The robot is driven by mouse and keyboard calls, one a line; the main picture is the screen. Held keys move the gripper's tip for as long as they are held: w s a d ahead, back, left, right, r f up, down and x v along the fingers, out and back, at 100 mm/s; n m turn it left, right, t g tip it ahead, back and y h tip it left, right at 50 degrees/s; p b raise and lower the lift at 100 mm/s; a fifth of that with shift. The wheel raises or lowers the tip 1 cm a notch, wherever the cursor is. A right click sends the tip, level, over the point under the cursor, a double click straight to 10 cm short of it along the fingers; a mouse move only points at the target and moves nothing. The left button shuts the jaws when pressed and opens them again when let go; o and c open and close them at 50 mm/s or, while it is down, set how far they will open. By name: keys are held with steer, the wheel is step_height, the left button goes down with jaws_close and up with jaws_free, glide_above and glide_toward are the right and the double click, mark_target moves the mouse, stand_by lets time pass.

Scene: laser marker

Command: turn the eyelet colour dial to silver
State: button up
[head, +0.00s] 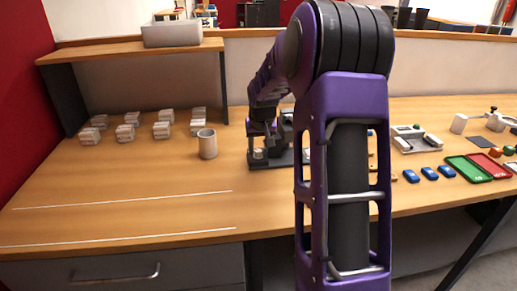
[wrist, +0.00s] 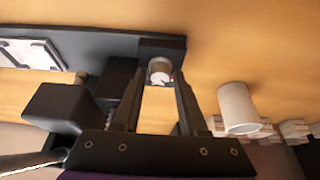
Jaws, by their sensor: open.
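A round pale dial (wrist: 159,69) sits on a dark block at the edge of a dark machine base (wrist: 110,45) in the wrist view; I take it for the eyelet colour dial. My gripper (wrist: 158,78) is open, with one finger to each side of the dial and the tips close to it. I cannot tell whether they touch it. The dial's colour marks are too small to read. In the head view the dark machine base (head: 270,163) stands mid-table, with my gripper over it and my arm hiding its right part.
A pale cup (head: 207,143) stands just left of the machine; it also shows in the wrist view (wrist: 238,108). Several stacks of pale pieces (head: 125,132) stand further left. Blue pieces (head: 429,173), green (head: 468,169) and red trays lie right. The front-left tabletop is clear.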

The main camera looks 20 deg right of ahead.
steer(key=shift+c, duration=0.2)
jaws_close()
steer(key=m, duration=0.1)
steer(key=m+h, duration=0.1)
steer(key=m, duration=0.1)
steer(key=shift+w+a+m+b, duration=0.1)
steer(key=shift+a+m+b, duration=0.15)
steer(key=shift+m+b, duration=0.15)
steer(key=m+g, duration=0.1)
steer(key=m, duration=0.1)
steer(key=m+g+h, duration=0.1)
steer(key=m, duration=0.1)
steer(key=shift+w+m+h, duration=0.1)
steer(key=shift+m+h, duration=0.2)
steer(key=shift+m, duration=0.1)
steer(key=shift+p, duration=0.3)
